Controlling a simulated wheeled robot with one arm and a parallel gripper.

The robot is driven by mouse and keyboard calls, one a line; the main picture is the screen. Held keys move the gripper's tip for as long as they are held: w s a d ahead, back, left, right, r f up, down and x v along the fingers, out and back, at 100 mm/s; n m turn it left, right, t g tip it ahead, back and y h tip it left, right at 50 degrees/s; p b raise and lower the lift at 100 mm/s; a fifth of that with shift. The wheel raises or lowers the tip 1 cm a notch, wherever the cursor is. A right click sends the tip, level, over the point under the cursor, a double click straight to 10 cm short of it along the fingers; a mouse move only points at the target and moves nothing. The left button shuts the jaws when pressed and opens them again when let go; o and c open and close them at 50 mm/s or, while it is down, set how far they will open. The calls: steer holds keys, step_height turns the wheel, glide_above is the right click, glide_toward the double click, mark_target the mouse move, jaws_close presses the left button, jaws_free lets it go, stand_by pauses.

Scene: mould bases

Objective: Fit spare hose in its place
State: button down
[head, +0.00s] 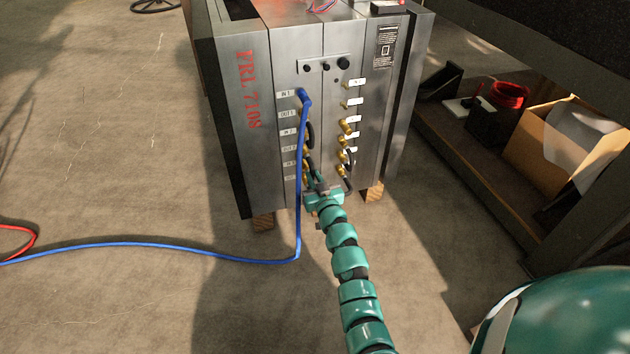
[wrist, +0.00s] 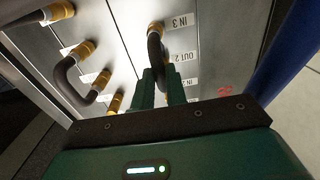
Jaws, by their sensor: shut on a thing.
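A short black hose (wrist: 155,50) hangs in a curve from a brass fitting (wrist: 155,28) beside the IN 3 label in the wrist view. My gripper (wrist: 163,88) is shut on this hose below that fitting. The hose's other end is hidden by the fingers. In the head view my gripper (head: 318,182) is low at the front face of the metal mould base (head: 285,60), between its two columns of ports. The face carries labels, and brass fittings (head: 346,127) show in the right column.
A blue hose (head: 301,180) runs from the IN 1 port down to the floor and off left, close beside my gripper. Other black hose loops (wrist: 70,78) join right-column fittings. A red hose (head: 28,240) lies at far left. A shelf with a cardboard box (head: 545,150) stands right.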

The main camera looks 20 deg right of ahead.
steer(key=shift+r, duration=0.1)
steer(key=c, duration=0.9)
jaws_free()
steer(key=shift+w, duration=0.1)
steer(key=shift+c, duration=0.2)
steer(key=s+p, duration=0.1)
steer(key=s, duration=0.6)
steer(key=shift+s+d+f, duration=0.1)
steer(key=shift+s+f, duration=0.05)
steer(key=shift+f, duration=0.05)
stand_by(0.3)
